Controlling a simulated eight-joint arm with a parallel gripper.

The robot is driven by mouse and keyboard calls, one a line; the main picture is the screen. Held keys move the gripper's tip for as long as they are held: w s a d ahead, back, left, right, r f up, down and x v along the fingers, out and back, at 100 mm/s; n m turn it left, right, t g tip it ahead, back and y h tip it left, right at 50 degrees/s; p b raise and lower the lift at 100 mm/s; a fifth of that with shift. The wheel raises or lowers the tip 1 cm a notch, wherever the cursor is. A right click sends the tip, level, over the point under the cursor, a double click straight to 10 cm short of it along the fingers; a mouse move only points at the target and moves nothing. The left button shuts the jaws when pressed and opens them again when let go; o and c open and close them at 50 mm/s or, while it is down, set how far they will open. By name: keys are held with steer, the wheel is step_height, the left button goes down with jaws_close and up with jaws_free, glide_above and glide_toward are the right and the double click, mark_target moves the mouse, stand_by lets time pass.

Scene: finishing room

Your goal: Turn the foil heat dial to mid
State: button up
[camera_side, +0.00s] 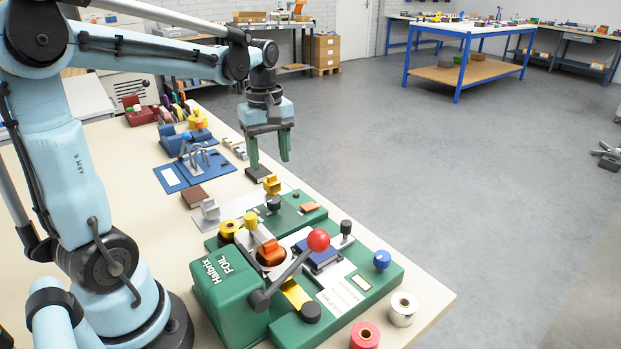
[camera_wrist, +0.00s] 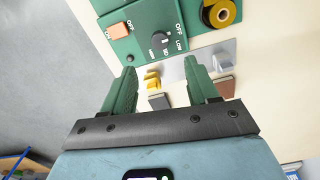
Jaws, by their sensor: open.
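The foil heat dial (camera_wrist: 160,40) is a black round knob on a green panel, with OFF, LOW and further labels around its right and lower sides. The setting it points to is too small to tell. In the side view the dial (camera_side: 274,203) sits on the far-left part of the green foil machine (camera_side: 228,290). My gripper (camera_side: 270,163) is open and empty, pointing down, above and behind the dial and apart from it. In the wrist view its green fingers (camera_wrist: 160,68) stand wide apart, below the dial in the picture.
An orange switch (camera_wrist: 119,29) and a small black knob (camera_side: 296,194) are beside the dial. A yellow-topped clamp (camera_side: 271,184) and a dark block (camera_side: 258,174) lie near the fingers. A red-ball lever (camera_side: 318,239) rises at the machine's front. A gold roll (camera_side: 229,228) is at its left.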

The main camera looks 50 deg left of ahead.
mark_target(274, 200)
step_height(274, 200, down, 11)
steer(key=shift+r, duration=0.1)
stand_by(0.4)
steer(key=c, duration=1)
steer(key=shift+c, duration=0.2)
